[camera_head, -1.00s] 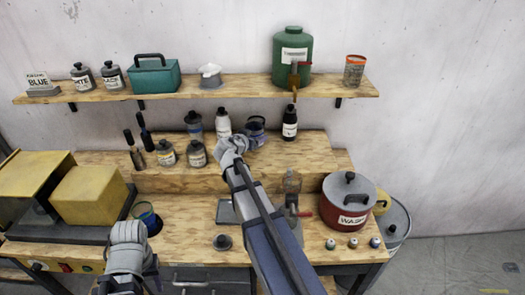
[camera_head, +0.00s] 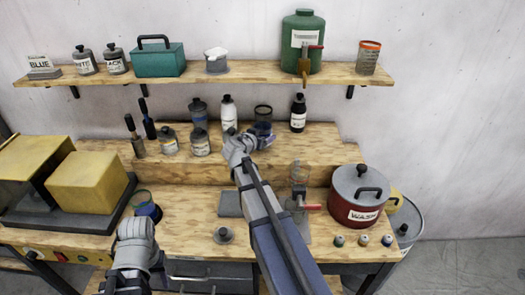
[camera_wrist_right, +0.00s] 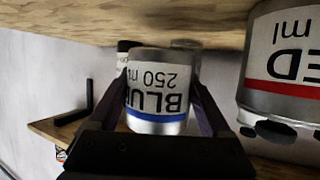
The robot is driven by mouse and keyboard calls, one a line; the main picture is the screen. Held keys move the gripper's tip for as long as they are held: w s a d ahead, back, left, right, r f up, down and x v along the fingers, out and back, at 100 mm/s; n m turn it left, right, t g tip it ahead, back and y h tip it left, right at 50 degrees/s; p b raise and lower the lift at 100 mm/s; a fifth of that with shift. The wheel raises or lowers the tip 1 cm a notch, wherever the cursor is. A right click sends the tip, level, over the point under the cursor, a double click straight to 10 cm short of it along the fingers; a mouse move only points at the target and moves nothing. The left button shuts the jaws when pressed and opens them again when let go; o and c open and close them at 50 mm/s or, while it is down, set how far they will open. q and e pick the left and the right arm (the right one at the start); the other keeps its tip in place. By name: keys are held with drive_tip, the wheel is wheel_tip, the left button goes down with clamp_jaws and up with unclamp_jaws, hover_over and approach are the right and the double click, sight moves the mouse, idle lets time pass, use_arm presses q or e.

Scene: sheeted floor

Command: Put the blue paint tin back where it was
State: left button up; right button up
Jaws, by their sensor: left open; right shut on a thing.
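The blue paint tin (camera_wrist_right: 158,92) fills the middle of the right wrist view, its "BLUE 250 ml" label upside down in that picture. My right gripper (camera_wrist_right: 158,120) is shut around it, one dark finger on each side. In the head view my right gripper (camera_head: 250,142) is over the raised wooden step, with the mostly hidden tin (camera_head: 265,133) at its tip. I cannot tell whether the tin touches the step. My left gripper (camera_head: 139,222) is open low at the left, close to a dark round container (camera_head: 148,209).
A tin labelled RED (camera_wrist_right: 285,70) stands close beside the blue tin. Several bottles and tins stand on the step (camera_head: 315,150), which has free room at its right. A BLUE sign (camera_head: 42,67) is on the upper shelf (camera_head: 250,72). A red pot (camera_head: 357,200) stands at the right.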

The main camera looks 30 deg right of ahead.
drive_tip(key=shift+f+b, duration=1.75)
drive_tip(key=shift+f, duration=0.1)
drive_tip(key=shift+f, duration=0.2)
drive_tip(key=o, duration=1.6)
drive_tip(key=shift+r, duration=0.1)
drive_tip(key=shift+r, duration=0.25)
drive_tip(key=p+v, duration=0.4)
drive_tip(key=v, duration=0.8)
drive_tip(key=shift+s+a+f+p, duration=0.1)
drive_tip(key=shift+f+p, duration=0.1)
drive_tip(key=shift+p, duration=0.1)
